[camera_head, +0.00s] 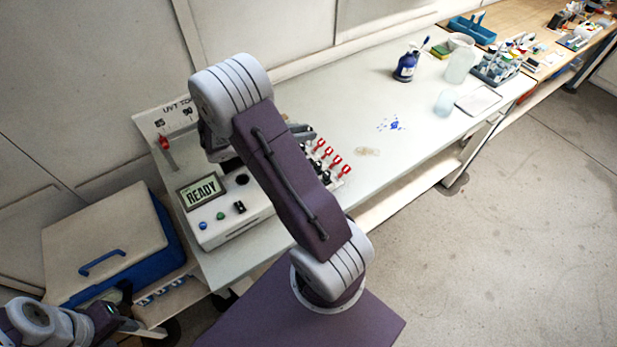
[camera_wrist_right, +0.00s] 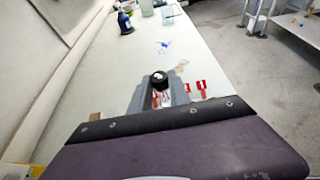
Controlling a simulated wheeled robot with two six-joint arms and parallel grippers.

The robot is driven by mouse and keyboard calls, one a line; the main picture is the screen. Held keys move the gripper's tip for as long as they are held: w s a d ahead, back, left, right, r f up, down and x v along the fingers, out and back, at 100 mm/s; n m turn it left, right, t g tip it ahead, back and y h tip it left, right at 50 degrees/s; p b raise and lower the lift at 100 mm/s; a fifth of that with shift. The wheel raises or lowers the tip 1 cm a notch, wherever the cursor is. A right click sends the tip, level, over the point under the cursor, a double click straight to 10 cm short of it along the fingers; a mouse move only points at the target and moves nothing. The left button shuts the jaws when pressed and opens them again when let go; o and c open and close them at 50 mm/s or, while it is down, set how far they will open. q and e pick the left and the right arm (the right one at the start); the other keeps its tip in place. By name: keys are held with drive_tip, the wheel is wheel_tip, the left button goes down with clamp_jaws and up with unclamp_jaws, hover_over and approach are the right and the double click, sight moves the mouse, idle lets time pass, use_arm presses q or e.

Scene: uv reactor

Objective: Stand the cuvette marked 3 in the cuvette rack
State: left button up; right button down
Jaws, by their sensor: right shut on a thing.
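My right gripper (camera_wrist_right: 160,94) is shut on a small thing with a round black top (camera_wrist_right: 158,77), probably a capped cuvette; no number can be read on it. In the head view the right gripper (camera_head: 300,130) is mostly hidden behind my arm, beside a row of red Y-shaped pieces (camera_head: 334,161) with dark parts below. Red pieces also show in the wrist view (camera_wrist_right: 202,86), right of and below the held thing. I cannot tell whether this row is the cuvette rack. My left gripper (camera_head: 125,312) is at the lower left; its jaw opening is unclear.
A white reactor with a READY display (camera_head: 201,191) stands left of my right arm. A blue box with a pale lid (camera_head: 110,240) is at left. The middle of the table is mostly clear.

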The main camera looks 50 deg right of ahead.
sight(306, 146)
drive_tip(key=f, duration=0.5)
drive_tip(key=shift+s+f, duration=0.15)
drive_tip(key=shift+s, duration=0.05)
drive_tip(key=shift+w+f, duration=0.1)
drive_tip(key=shift+f, duration=0.15)
drive_tip(key=f, duration=0.4)
drive_tip(key=shift+s+p, duration=0.2)
drive_tip(key=shift+p, duration=0.1)
drive_tip(key=shift+w+f, duration=0.1)
drive_tip(key=shift+w, duration=0.05)
drive_tip(key=shift+f, duration=0.15)
drive_tip(key=c, duration=1.5)
unclamp_jaws()
